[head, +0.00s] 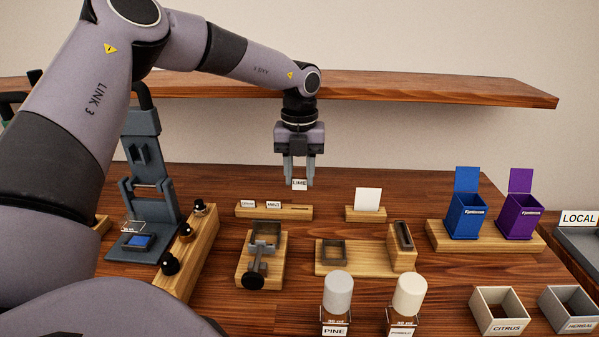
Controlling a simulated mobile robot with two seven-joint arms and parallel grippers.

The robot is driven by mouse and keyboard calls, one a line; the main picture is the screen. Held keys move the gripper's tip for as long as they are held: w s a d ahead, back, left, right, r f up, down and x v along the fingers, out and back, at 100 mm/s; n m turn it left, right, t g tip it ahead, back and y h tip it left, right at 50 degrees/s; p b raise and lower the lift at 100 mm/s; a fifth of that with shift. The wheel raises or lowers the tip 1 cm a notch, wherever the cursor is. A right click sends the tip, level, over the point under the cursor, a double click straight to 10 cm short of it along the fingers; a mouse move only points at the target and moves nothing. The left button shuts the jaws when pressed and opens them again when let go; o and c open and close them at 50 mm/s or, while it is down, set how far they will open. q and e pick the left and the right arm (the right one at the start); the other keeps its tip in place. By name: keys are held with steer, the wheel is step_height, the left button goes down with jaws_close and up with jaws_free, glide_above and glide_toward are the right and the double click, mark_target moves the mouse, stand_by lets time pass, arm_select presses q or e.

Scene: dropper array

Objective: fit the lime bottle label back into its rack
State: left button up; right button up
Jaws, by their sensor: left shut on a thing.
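The lime label (299,185), a small white card reading LIME, is held upright between the fingertips of my left gripper (299,176). The gripper points straight down and is shut on the label, in the air above the back of the table. A low wooden rack (275,213) lies below and a little to the left in the picture. It holds a MINT label (273,204) and another small label (247,203), with bare wood at its right end. My right gripper is out of view.
A wooden block with a white card (368,199) stands right of the rack. A clamp-like fixture (264,250) is in front. Blue (466,214) and purple (519,215) bins stand at right. A wooden shelf (440,88) runs behind.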

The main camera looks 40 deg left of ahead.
mark_target(300, 189)
arm_select(q)
steer(key=shift+f+b, duration=0.1)
steer(key=shift+b, duration=0.3)
step_height(300, 189, down, 4)
steer(key=b, duration=0.3)
steer(key=shift+b, duration=0.3)
steer(key=shift+f+b, duration=0.1)
steer(key=shift+b, duration=0.35)
